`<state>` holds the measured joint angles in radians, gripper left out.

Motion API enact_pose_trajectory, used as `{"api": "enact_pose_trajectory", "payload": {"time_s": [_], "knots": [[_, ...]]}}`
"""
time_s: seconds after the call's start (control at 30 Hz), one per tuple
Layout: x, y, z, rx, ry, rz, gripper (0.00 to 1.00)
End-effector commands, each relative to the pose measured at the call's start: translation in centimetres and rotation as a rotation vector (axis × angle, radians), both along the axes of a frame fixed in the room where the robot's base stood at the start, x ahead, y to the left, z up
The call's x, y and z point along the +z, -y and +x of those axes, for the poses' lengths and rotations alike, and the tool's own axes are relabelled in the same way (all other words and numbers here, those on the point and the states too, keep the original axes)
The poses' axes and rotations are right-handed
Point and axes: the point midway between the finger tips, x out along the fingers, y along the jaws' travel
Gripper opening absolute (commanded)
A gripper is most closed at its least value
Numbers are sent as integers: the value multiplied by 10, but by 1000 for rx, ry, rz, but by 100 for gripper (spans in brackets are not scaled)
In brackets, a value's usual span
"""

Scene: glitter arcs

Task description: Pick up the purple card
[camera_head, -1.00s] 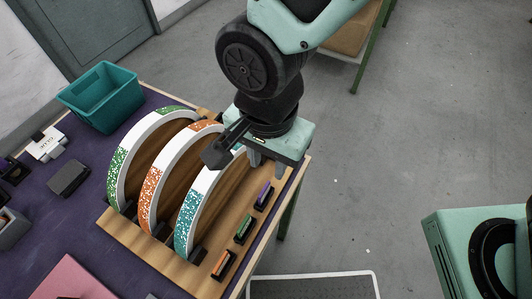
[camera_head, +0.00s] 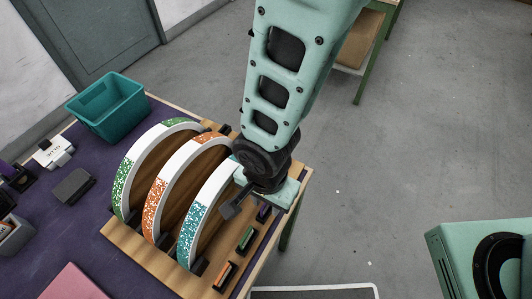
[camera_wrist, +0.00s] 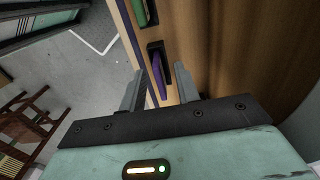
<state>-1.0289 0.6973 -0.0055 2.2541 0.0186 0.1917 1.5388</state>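The purple card (camera_wrist: 158,78) stands in a dark slot holder at the edge of the wooden board in the wrist view. In the head view the purple card (camera_head: 263,212) is mostly covered by my arm and gripper. My gripper (camera_wrist: 156,78) is open. Its two fingers stand on either side of the purple card, and nothing is gripped. The card's near end lies between the fingers. I cannot tell from the wrist view how far above the board the fingertips are.
A green card (camera_head: 246,238) and an orange card (camera_head: 224,274) stand in holders along the same edge. Three arcs, with green (camera_head: 122,180), orange (camera_head: 154,205) and teal (camera_head: 190,235) glitter, stand close left. A teal bin (camera_head: 108,105) is at the back left.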

Motion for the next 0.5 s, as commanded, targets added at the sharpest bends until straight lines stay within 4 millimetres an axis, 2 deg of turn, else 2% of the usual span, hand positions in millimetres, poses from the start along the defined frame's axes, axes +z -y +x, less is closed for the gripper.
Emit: {"api": "enact_pose_trajectory", "payload": {"time_s": [0.27, 0.4, 0.5], "knots": [[-3, 0, 0, 0, 1, 2, 32], [-3, 0, 0, 0, 1, 2, 0], [-3, 0, 0, 0, 1, 2, 0]]}}
